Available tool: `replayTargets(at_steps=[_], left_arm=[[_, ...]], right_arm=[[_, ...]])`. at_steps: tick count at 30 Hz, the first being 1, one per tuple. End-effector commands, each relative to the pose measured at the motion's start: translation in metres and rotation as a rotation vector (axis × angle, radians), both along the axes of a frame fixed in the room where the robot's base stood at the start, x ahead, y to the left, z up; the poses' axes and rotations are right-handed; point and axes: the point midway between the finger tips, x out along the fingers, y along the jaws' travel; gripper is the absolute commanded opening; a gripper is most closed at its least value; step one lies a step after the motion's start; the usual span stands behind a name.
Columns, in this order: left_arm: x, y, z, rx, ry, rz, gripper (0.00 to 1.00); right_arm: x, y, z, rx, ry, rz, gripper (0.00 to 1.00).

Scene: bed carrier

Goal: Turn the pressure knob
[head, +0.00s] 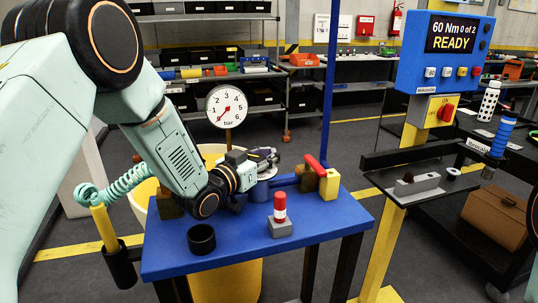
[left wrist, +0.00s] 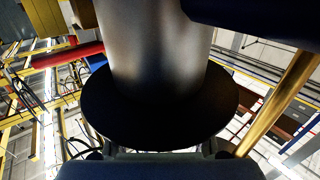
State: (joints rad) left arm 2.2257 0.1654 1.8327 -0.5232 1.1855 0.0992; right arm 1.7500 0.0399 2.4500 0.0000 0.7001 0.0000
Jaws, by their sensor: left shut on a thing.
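My left gripper (head: 265,158) reaches in from the left over the blue table (head: 225,240). In the left wrist view, a grey metal cylinder (left wrist: 155,55) with a dark round disc (left wrist: 160,118) fills the middle, very close to my gripper. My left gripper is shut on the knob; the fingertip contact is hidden. The white pressure gauge (head: 226,105) stands behind, its needle pointing low left. My right gripper is out of view.
A red-handled valve on a yellow block (head: 329,183) is right of the regulator. A red-topped button on a grey base (head: 279,222) and a black ring cup (head: 201,239) stand in front. A blue post (head: 332,90) rises behind; a READY display box (head: 446,52) stands right.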

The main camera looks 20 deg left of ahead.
Motion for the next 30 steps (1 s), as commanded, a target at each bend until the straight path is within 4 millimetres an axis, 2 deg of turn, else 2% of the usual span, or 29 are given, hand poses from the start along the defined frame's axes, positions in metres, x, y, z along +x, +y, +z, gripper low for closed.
replayTargets(at_steps=[18,30], left_arm=[[0.000,0.014,-0.002,0.004,0.004,0.466,0.00],[0.000,0.021,-0.002,0.001,0.005,0.644,0.00]], right_arm=[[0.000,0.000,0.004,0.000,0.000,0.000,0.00],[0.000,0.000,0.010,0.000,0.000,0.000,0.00]])
